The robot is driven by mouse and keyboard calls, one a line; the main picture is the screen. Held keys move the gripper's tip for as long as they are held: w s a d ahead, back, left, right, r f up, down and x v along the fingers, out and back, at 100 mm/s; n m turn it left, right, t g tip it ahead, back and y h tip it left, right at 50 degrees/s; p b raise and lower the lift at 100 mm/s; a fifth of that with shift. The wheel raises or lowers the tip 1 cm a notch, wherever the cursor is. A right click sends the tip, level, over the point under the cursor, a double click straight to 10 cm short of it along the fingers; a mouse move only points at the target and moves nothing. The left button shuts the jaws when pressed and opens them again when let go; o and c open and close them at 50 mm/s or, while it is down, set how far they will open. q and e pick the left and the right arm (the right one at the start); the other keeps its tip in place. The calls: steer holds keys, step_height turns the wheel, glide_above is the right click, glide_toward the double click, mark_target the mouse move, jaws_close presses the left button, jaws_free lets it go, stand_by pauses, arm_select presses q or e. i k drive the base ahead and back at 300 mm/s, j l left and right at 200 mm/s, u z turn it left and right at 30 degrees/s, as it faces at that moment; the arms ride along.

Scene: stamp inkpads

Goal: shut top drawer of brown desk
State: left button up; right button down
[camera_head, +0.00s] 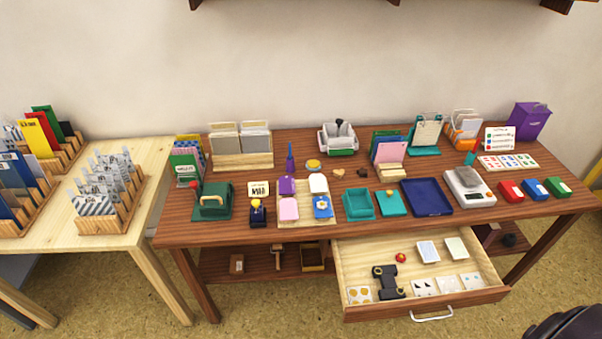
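The brown desk (240,235) stands across the middle and right of the view. Its top drawer (372,314) is pulled out toward me at the desk's front right. A pale handle (433,317) is on the drawer front. Inside the drawer lie a dark gadget (388,282), a small red round item (401,257) and several cards (428,251). Neither of my grippers can be made out. A dark rounded shape at the bottom right corner is cut off, and I cannot tell what part it is.
The desktop is crowded with inkpads, trays, card holders, a white scale (470,187) and a purple box (528,120). A lower shelf (215,262) holds small items. A pale wooden table (140,205) stands at the left. The floor before the desk is clear.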

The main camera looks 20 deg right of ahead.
mark_target(374, 285)
steer(key=z, duration=1.9)
